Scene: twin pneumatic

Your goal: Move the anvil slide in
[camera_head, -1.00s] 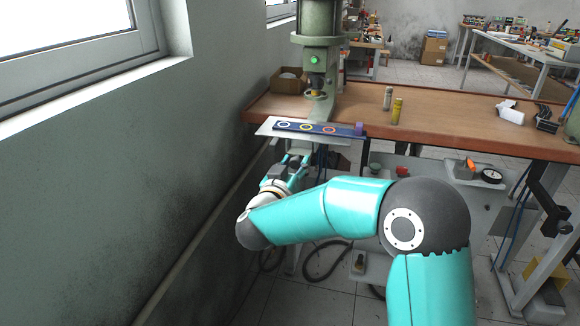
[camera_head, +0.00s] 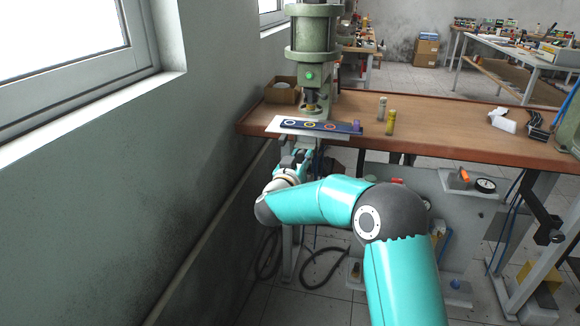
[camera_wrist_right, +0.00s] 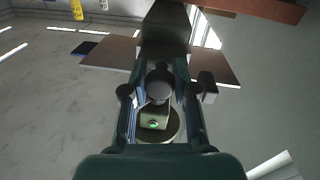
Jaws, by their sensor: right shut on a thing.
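The anvil slide shows in the head view as a pale plate (camera_head: 272,125) at the table's front edge, in front of the press. My right gripper (camera_head: 291,158) is just below and in front of the plate. In the right wrist view my right gripper (camera_wrist_right: 160,92) is shut on a round grey knob (camera_wrist_right: 159,85), which seems to belong to the slide. Its join to the plate is hidden. My left gripper is out of view.
The green press (camera_head: 312,42) with a lit green button stands behind the plate. Two small bottles stand on the wooden table (camera_head: 440,132) to the right. A cardboard box (camera_head: 281,92) is left of the press. The grey wall and window close off the left.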

